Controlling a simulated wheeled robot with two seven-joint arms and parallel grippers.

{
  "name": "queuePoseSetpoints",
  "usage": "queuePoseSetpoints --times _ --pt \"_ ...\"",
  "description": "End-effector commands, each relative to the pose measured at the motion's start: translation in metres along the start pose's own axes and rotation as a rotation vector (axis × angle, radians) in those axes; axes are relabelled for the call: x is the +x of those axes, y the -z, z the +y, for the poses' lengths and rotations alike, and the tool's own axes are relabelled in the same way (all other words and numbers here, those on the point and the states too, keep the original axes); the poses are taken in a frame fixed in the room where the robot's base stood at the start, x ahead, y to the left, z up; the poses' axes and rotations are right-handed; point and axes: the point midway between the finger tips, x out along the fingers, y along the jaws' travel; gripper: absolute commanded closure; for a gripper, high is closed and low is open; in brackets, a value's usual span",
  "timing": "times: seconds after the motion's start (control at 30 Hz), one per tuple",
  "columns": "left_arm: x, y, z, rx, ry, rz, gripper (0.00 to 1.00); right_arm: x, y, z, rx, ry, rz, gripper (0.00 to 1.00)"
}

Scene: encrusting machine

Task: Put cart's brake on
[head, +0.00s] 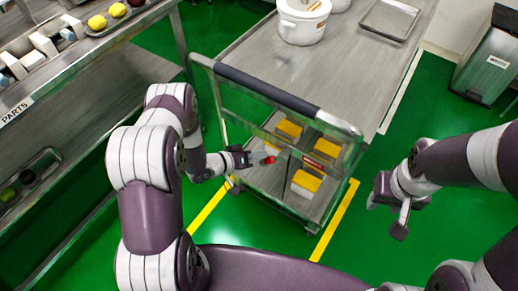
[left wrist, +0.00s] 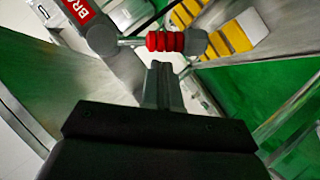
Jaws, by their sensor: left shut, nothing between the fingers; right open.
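The cart (head: 263,90) stands in the middle of the head view, with a dark push handle and a lower shelf. Its brake lever has a ribbed red grip (left wrist: 165,41) on a thin metal rod, beside a red label (left wrist: 78,10) partly cut off in the left wrist view. The red grip also shows in the head view (head: 268,160). My left gripper (head: 250,158) is shut and empty, its fingertips (left wrist: 162,72) close to the red grip; contact cannot be told. My right gripper (head: 386,214) is open and empty, right of the cart over the floor.
A white pot (head: 303,22) and a grey tray (head: 390,19) sit on the cart's top. White-and-yellow items (head: 306,182) lie on its lower shelf. A metal parts table (head: 90,62) stands left, a bin (head: 490,65) right. Green floor is free at front right.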

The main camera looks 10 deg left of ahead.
Motion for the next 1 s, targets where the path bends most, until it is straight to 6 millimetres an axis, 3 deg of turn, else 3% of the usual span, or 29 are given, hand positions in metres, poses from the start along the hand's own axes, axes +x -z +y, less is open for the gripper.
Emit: queuePoseSetpoints --times 0.5,0.8,1.0 --pt "0.022 -0.035 -0.013 -0.404 -0.268 -0.001 1.00 0.053 -0.006 0.000 0.000 0.000 0.000 0.57" --pt "0.031 -0.047 -0.009 -0.593 -0.394 -0.001 1.00 0.069 -0.008 0.000 0.000 0.000 0.000 0.57" --pt "0.034 -0.052 -0.006 -0.621 -0.412 0.000 1.00 0.073 -0.009 0.000 0.000 0.000 0.000 0.57"
